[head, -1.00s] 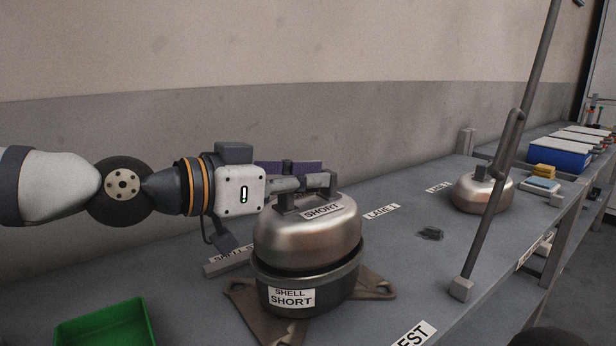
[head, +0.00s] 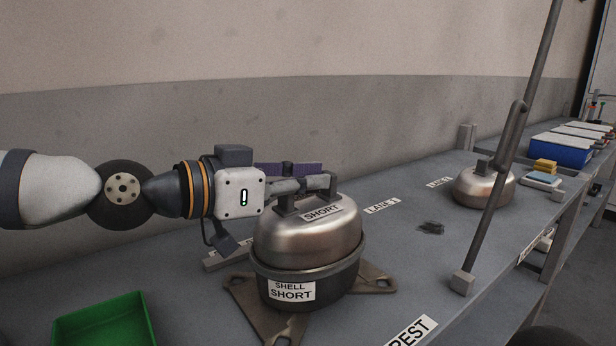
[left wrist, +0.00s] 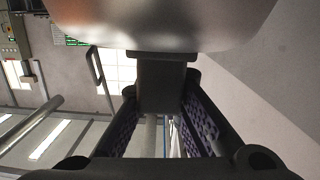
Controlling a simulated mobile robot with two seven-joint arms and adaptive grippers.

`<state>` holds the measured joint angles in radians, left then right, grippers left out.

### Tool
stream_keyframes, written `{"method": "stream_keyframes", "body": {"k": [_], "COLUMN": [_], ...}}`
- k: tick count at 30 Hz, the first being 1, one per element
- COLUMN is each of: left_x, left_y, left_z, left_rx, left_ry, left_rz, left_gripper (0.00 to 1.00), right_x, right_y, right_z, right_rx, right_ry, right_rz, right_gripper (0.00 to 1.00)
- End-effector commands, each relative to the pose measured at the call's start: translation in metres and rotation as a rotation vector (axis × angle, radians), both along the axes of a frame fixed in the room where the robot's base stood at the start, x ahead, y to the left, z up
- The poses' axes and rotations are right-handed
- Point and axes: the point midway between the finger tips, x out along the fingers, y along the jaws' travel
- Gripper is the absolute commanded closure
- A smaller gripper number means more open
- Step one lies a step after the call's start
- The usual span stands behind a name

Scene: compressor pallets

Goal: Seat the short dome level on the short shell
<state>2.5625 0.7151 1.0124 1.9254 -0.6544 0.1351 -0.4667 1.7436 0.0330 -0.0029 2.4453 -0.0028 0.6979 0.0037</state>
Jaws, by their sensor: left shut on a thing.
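The short dome (head: 308,238), a polished steel cap labelled SHORT, is over the short shell (head: 345,283), a dark cup labelled SHELL SHORT on a brown footed base. The dome's lower edge meets the shell's rim at the front and looks about level; the far side is hidden. My left gripper (head: 306,187) comes in from the left and is shut on the dome's top handle. In the left wrist view the dome (left wrist: 160,22) fills the top, with its handle post (left wrist: 160,85) between my fingers. My right gripper is not in view.
A green tray (head: 100,322) lies at the front left. A second steel dome (head: 482,187) sits further right, behind a slanted grey pole (head: 492,205) fixed to the bench. A small dark piece (head: 431,228) lies on the bench. Blue bins (head: 560,151) stand at the far right.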

Motion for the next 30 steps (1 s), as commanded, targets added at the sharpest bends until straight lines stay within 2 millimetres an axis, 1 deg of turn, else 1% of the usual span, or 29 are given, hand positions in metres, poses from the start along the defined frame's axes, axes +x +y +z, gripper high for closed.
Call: {"method": "stream_keyframes", "body": {"k": [1, 9, 10, 11, 12, 19, 20, 22, 23, 26, 30], "left_x": [0.0, 0.0, 0.0, 0.0, 0.0, 0.0, 0.0, 0.0, 0.0, 0.0, 0.0], "left_y": [0.0, 0.0, 0.0, 0.0, 0.0, 0.0, 0.0, 0.0, 0.0, 0.0, 0.0], "left_z": [0.002, 0.002, 0.002, 0.002, 0.002, 0.0, -0.002, 0.001, 0.004, 0.026, 0.062], "left_rx": [-0.004, -0.004, -0.004, -0.004, -0.003, -0.001, 0.002, 0.002, 0.001, 0.001, 0.0], "left_ry": [-0.005, -0.005, -0.005, -0.005, -0.005, -0.002, 0.004, 0.002, 0.001, -0.005, -0.006], "left_rz": [0.001, 0.001, 0.001, 0.001, 0.001, 0.0, -0.001, -0.001, -0.001, -0.001, 0.0], "left_gripper": [1.0, 1.0, 0.85, 0.79, 0.7, 0.69, 0.69, 0.69, 0.69, 0.69, 0.69], "right_x": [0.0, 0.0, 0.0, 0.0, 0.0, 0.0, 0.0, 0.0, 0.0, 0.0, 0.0], "right_y": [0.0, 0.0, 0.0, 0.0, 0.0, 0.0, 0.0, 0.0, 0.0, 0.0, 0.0], "right_z": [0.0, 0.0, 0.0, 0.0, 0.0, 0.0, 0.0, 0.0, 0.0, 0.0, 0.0], "right_rx": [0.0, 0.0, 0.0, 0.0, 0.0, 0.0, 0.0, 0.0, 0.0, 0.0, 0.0], "right_ry": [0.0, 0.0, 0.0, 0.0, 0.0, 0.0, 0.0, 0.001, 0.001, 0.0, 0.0], "right_rz": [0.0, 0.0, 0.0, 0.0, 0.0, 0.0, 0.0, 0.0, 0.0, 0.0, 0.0], "right_gripper": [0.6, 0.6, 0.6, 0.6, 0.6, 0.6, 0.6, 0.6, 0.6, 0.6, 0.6]}}
